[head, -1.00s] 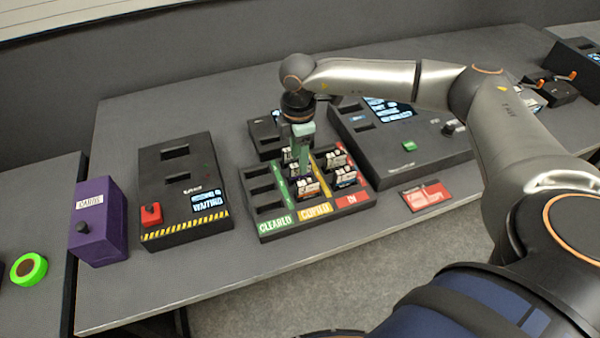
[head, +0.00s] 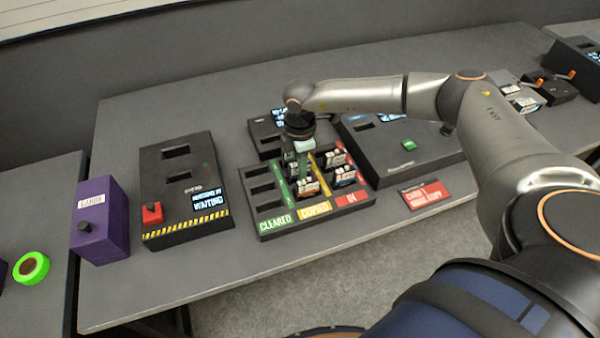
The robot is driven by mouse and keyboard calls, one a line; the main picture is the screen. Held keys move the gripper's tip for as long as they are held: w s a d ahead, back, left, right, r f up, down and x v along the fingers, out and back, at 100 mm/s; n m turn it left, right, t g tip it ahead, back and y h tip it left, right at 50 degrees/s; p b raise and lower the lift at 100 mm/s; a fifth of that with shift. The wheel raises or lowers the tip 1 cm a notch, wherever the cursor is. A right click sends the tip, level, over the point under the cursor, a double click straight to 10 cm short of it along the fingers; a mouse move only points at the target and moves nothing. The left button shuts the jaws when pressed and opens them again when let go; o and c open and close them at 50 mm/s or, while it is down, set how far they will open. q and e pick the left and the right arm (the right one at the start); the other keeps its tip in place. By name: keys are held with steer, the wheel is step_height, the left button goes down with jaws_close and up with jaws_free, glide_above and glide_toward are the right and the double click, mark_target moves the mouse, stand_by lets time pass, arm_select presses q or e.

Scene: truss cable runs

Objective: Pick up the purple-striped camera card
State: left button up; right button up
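The card tray (head: 262,208) has three lanes labelled CLEARED, COPIED and IN, with several small dark camera cards standing in it. One card with an orange stripe (head: 308,187) is at the front of the COPIED lane. Two more cards stand in the IN lane, one behind (head: 336,158) and one in front (head: 345,176). My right gripper (head: 299,166) points down over the back of the COPIED lane, among the cards. A dark card shows beside its fingers, but its stripe is too small to read. Whether the fingers are shut on it is hidden. My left gripper is out of view.
A black reader box (head: 185,215) with a red button and a purple box (head: 100,225) stand to the left. A larger black console (head: 400,165) with a green button is right of the tray. A red card label (head: 425,194) lies at the table's front edge.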

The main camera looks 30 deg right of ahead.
jaws_close()
steer(key=shift+r, duration=0.15)
